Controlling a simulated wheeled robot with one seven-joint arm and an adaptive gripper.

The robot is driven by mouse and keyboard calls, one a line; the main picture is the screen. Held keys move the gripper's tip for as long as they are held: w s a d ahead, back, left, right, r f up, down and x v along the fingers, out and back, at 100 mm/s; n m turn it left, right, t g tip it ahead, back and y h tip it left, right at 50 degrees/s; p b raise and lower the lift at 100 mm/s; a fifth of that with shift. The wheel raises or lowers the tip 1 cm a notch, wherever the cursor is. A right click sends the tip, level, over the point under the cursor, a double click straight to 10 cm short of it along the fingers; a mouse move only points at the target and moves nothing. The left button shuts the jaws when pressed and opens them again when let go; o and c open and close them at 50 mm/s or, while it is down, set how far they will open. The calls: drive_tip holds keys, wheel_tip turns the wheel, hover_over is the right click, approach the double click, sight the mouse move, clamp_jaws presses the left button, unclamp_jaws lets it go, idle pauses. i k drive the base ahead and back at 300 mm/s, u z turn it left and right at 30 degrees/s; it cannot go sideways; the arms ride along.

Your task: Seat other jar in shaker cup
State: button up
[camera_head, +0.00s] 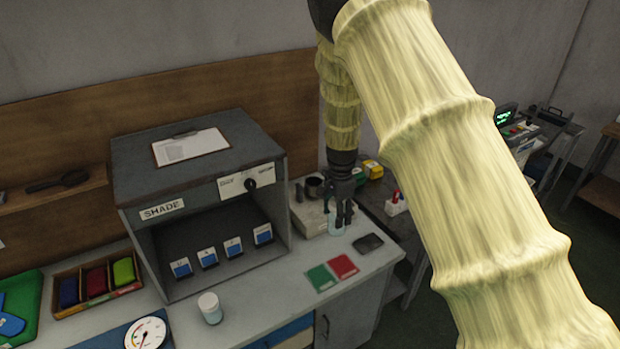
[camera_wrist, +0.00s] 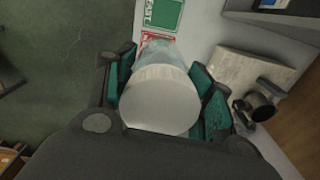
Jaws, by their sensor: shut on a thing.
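My gripper (camera_head: 341,222) is shut on a jar (camera_head: 336,230), near the right end of the bench. In the wrist view the jar's white lid (camera_wrist: 160,105) faces the camera, with its clear bluish body beyond it between the finger pads. The shaker (camera_head: 310,222) is a pale flat block just behind and left of the gripper. Its dark cup (camera_head: 315,187) stands at its back and also shows in the wrist view (camera_wrist: 262,103), to the right of the held jar and apart from it. Another white-lidded jar (camera_head: 210,307) stands upright at the bench front.
The grey shade box (camera_head: 200,180) stands left of the shaker, with several blue-and-white cards inside. Green (camera_head: 321,278) and red (camera_head: 343,265) cards and a dark flat device (camera_head: 368,243) lie near the gripper. A round dial (camera_head: 146,333) is at front left.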

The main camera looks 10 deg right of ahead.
sight(312, 183)
drive_tip(key=i, duration=1.15)
